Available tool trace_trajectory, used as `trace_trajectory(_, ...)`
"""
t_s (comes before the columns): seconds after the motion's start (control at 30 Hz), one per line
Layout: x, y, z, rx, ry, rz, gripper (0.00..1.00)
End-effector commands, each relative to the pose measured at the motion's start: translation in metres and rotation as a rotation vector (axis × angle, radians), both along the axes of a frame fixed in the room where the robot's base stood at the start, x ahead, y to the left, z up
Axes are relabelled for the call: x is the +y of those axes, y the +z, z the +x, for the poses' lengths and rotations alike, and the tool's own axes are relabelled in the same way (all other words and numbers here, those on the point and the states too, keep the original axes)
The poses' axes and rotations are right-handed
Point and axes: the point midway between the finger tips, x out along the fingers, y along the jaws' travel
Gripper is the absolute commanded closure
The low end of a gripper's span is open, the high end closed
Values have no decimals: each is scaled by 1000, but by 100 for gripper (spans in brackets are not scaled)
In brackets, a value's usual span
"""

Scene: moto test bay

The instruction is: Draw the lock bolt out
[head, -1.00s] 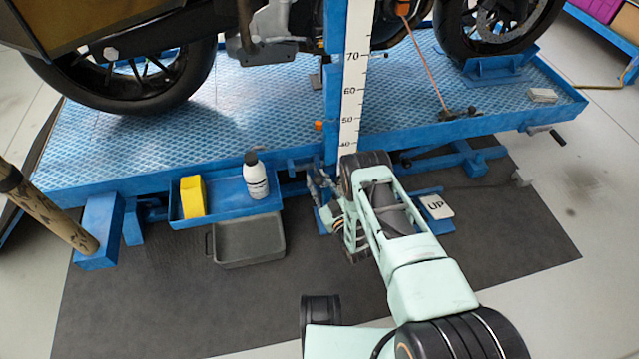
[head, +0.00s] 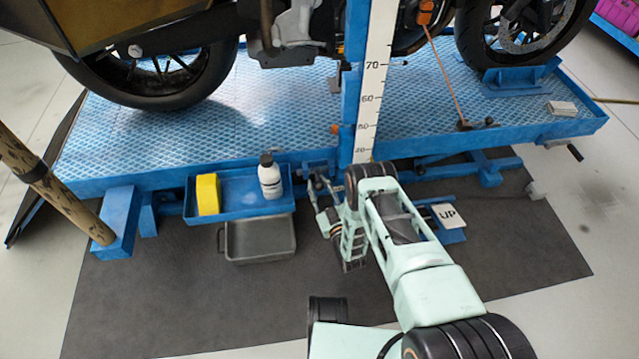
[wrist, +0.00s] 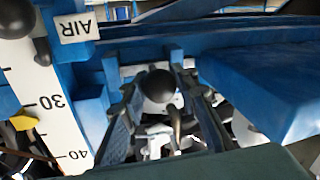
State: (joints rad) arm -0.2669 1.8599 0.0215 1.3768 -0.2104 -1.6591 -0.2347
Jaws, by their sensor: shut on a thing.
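In the wrist view the lock bolt's black ball knob (wrist: 157,86) sits between the two fingers of my gripper (wrist: 163,98). My gripper is shut on it. A blue bracket lies just beyond the knob; the bolt's shaft is hidden, so I cannot tell how far it is drawn. In the head view my gripper (head: 322,188) is low at the front edge of the blue lift (head: 120,180), right of the blue tray and close to the foot of the white scale (head: 373,85). The knob is too small to make out there.
The blue tray (head: 240,214) with a yellow block (head: 207,194) and a white bottle (head: 270,178) is left of my gripper. A grey pan (head: 258,248) lies below it. An UP pedal (head: 447,216) is at right. An AIR label (wrist: 76,28) shows close by.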

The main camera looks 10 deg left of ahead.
Motion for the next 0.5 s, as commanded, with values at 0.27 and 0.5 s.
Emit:
trace_trajectory(0.27, 5, 0, -2, 3, 11, 3, 56)
trace_trajectory(0.5, 4, 1, -1, 1, 8, 2, 56)
